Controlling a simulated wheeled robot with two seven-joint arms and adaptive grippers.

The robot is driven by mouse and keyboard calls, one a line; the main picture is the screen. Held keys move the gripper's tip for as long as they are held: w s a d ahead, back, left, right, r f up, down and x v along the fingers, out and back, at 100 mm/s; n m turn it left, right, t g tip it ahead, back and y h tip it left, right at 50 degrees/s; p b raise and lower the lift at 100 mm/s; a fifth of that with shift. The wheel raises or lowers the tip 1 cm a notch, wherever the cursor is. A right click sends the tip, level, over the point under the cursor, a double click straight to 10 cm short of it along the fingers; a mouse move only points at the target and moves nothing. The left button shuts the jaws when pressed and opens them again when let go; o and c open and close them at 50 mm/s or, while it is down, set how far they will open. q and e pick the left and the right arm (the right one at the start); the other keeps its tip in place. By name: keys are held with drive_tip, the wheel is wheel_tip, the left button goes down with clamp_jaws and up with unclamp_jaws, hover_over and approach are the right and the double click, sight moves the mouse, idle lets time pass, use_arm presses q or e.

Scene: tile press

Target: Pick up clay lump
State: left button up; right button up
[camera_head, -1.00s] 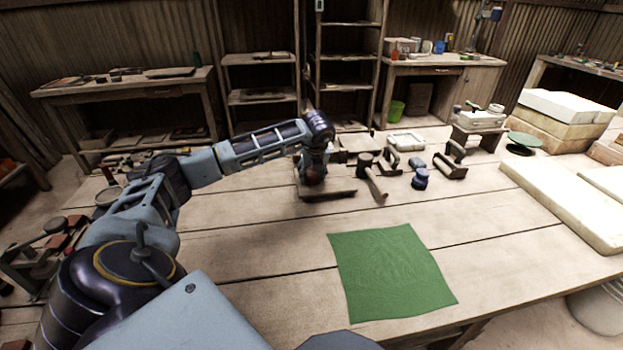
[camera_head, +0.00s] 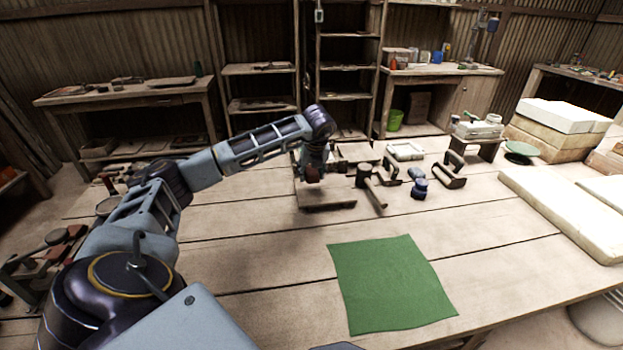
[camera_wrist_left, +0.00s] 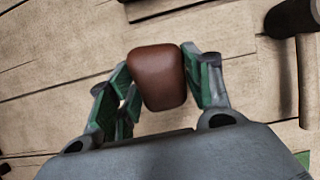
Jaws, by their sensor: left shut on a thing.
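The clay lump (camera_wrist_left: 157,78) is a reddish-brown rounded block in the left wrist view, between the green-padded fingers of my left gripper (camera_wrist_left: 155,90). The gripper is shut on it. In the head view my left gripper (camera_head: 312,172) is at the far middle of the table, over a wooden board (camera_head: 328,197), with the clay lump (camera_head: 312,174) small and dark at its tip. The lump appears to be above the board; the exact gap is hard to tell. My right gripper is not in view.
A green cloth (camera_head: 390,283) lies on the clear front table. White slabs (camera_head: 565,205) lie at the right.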

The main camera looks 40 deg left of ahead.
sight(312, 176)
use_arm(q)
wheel_tip(312, 176, up, 4)
drive_tip(key=shift+f+p, duration=0.1)
drive_tip(key=shift+p, duration=0.2)
drive_tip(key=shift+r, duration=0.7)
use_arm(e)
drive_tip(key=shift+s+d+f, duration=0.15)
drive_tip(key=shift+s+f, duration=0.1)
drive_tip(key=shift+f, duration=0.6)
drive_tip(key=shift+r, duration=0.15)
use_arm(q)
drive_tip(key=shift+r, duration=0.15)
